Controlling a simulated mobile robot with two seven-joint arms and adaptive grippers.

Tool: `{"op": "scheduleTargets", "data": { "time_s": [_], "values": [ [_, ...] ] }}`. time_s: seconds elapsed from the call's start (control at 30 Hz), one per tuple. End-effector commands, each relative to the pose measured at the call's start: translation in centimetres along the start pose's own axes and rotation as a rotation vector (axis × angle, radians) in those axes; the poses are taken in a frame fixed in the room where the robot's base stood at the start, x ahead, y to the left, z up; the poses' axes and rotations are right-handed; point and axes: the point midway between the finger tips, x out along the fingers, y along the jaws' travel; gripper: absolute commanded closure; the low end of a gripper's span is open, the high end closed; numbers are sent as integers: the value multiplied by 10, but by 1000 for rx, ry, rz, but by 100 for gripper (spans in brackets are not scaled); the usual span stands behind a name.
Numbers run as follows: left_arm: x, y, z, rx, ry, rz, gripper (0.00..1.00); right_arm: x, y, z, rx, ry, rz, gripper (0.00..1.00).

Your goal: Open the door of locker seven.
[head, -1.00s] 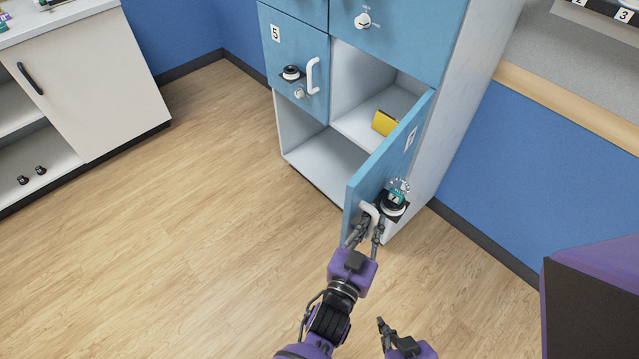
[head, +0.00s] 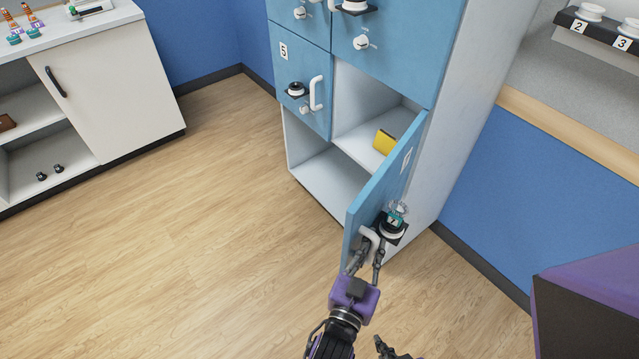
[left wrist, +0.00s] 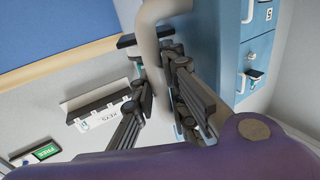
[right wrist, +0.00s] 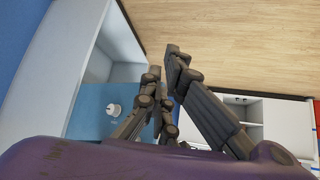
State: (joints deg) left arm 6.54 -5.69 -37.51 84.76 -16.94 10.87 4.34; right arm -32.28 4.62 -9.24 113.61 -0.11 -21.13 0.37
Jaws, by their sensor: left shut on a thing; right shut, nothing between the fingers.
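The blue door of locker seven (head: 384,188) stands swung wide open, with its outer face turned to the right. It carries a white handle (head: 371,240) and a round device (head: 393,226) marked 7. My left gripper (head: 366,262) is shut on the white handle; in the left wrist view the handle (left wrist: 160,60) passes between its fingers. Inside the open locker lies a yellow object (head: 384,141). My right gripper (head: 382,345) is at the bottom edge of the head view, shut and empty, away from the door. Its fingers show close together in the right wrist view (right wrist: 172,75).
The door of locker five (head: 300,75) is closed, to the left of the opening. A white cabinet (head: 118,105) with open shelves stands at the left. A counter edge (head: 545,95) and blue wall are at the right. The wood floor (head: 190,240) between is clear.

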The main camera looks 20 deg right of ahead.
Motion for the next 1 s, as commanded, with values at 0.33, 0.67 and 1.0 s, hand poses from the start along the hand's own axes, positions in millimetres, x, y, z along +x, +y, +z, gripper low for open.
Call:
{"op": "scheduleTargets", "data": {
  "time_s": [0.33, 0.67, 1.0],
  "values": [
    [1, 0, -8, 5, 18, 1, 100, 0, -1, 0, 0, -1, -2, 100],
    [1, 0, -7, 3, 16, 0, 78, 0, -1, 0, 0, -1, -2, 100],
    [-22, 0, -3, 2, 10, 0, 78, -6, 1, 12, 2, -22, 2, 100]
  ]
}}
